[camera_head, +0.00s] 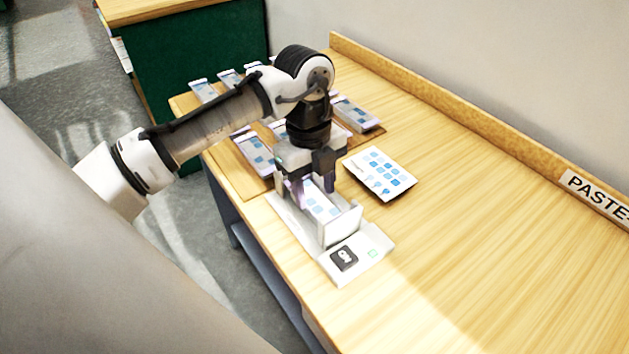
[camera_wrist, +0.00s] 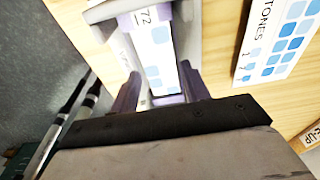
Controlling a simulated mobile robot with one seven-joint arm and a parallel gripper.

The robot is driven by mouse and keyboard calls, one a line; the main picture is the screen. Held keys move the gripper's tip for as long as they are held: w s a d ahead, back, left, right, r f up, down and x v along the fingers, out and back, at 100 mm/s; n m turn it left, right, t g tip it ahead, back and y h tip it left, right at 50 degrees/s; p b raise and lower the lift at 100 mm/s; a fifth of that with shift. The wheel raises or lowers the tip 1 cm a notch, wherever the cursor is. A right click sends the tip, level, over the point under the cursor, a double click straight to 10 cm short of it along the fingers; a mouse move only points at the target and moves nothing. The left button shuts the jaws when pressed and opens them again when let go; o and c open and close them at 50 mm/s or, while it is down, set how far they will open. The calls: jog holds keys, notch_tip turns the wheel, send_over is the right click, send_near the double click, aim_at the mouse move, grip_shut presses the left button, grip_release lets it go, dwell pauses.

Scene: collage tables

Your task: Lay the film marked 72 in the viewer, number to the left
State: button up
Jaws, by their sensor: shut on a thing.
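My gripper (camera_head: 312,184) points down over the viewer and is shut on the film. In the wrist view my gripper (camera_wrist: 158,78) has one finger on each side of the strip. Whether the film rests fully on the viewer bed is hidden by the fingers.
Several other films (camera_head: 254,153) lie on a brown mat behind and left of my gripper. A white card with blue squares (camera_head: 380,173), lettered "TONES" in the wrist view (camera_wrist: 275,45), lies right of the viewer. The table's right side (camera_head: 480,230) is clear up to the back ledge.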

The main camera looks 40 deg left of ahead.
jog(key=o, duration=1)
jog(key=r, duration=0.4)
jog(key=a+r, duration=0.1)
jog(key=r, duration=0.4)
jog(key=r+p, duration=0.1)
jog(key=r, duration=0.3)
jog(key=shift+w+a+r, duration=0.25)
jog(key=shift+w+r, duration=0.05)
jog(key=shift+r, duration=0.1)
